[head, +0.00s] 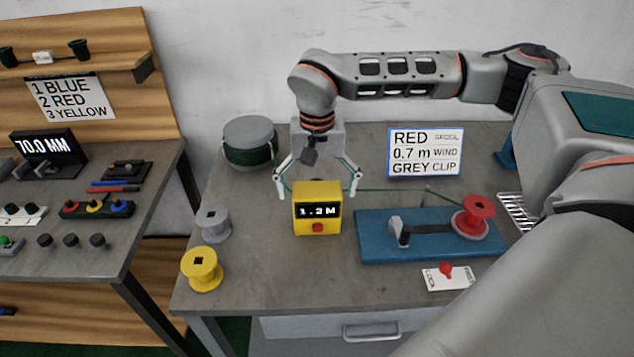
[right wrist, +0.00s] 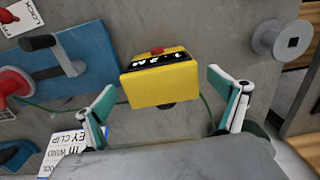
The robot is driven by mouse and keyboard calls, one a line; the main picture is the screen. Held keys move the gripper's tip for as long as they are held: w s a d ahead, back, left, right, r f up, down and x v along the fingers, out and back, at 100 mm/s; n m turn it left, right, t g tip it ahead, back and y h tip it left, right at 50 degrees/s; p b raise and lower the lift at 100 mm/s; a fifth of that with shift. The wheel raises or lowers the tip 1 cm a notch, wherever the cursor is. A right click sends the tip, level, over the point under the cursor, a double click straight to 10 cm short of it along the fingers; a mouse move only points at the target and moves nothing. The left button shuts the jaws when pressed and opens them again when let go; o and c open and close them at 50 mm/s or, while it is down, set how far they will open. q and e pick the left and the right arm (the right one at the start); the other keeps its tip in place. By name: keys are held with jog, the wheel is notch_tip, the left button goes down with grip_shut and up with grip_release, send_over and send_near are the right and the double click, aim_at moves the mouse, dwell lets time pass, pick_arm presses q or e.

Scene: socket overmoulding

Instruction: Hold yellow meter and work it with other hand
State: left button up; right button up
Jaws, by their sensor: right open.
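The yellow meter (head: 317,208) stands upright on the grey table, its display reading 1.2 M, with a red button (head: 318,227) below the display. My right gripper (head: 318,190) is open just behind the meter, one finger on each side. In the right wrist view the meter (right wrist: 162,82) lies ahead between the two spread fingers of the gripper (right wrist: 165,108), with gaps on both sides. A green cord (head: 400,190) runs from the meter to the red spool (head: 474,216) on the blue winder (head: 375,246). My left gripper is not in view.
A dark green cord reel (head: 249,150) stands at the back left. Grey (head: 213,223) and yellow (head: 202,269) empty spools stand at the left edge. A sign (head: 426,151) reads red spool, 0.7 m wind, grey clip. A white switch plate (head: 447,276) lies in front of the winder.

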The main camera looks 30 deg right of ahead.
aim_at(317, 211)
notch_tip(317, 211, down, 6)
jog(key=shift+f, duration=0.25)
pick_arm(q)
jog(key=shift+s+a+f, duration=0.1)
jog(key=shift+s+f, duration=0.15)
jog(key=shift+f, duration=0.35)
pick_arm(e)
jog(key=c, duration=1.2)
jog(key=shift+o, duration=1)
pick_arm(q)
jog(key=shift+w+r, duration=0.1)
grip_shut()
jog(key=shift+b, duration=0.3)
